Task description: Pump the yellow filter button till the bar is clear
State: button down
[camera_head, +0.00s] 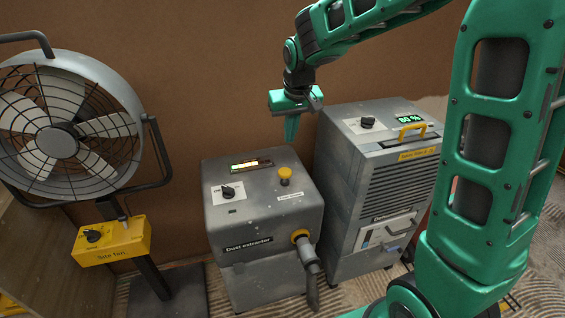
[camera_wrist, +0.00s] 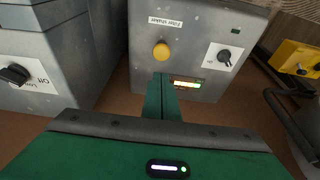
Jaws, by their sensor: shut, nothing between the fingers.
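The yellow filter button (camera_head: 285,174) sits on top of the grey dust extractor (camera_head: 262,264), beside a label. In the wrist view the button (camera_wrist: 161,51) is near a label reading "Filter shaker". The bar (camera_head: 251,165) is a small lit display on the extractor's top; in the wrist view the bar (camera_wrist: 187,84) shows a pale to orange glow, partly hidden by my fingers. My gripper (camera_head: 291,130) is shut and empty, pointing down above the back of the extractor. It is apart from the button. In the wrist view my gripper (camera_wrist: 162,82) points toward the button.
A grey dehumidifier (camera_head: 372,195) with a yellow handle and a green 80 % display stands right of the extractor. A hose leaves the extractor's front. A brown wall is behind.

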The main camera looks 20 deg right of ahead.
jog(key=shift+w+a+f, duration=0.1)
jog(key=shift+f, duration=0.05)
send_near(285, 173)
jog(key=w+f, duration=0.2)
jog(key=f, duration=0.1)
jog(key=w+f, duration=0.1)
jog(key=f, duration=0.1)
jog(key=shift+f, duration=0.5)
jog(key=shift+f, duration=0.1)
jog(key=shift+s+f, duration=0.1)
jog(key=shift+f, duration=1.2)
jog(key=shift+r, duration=0.5)
jog(key=w+v, duration=0.1)
jog(key=v, duration=1.2)
jog(key=shift+r, duration=0.2)
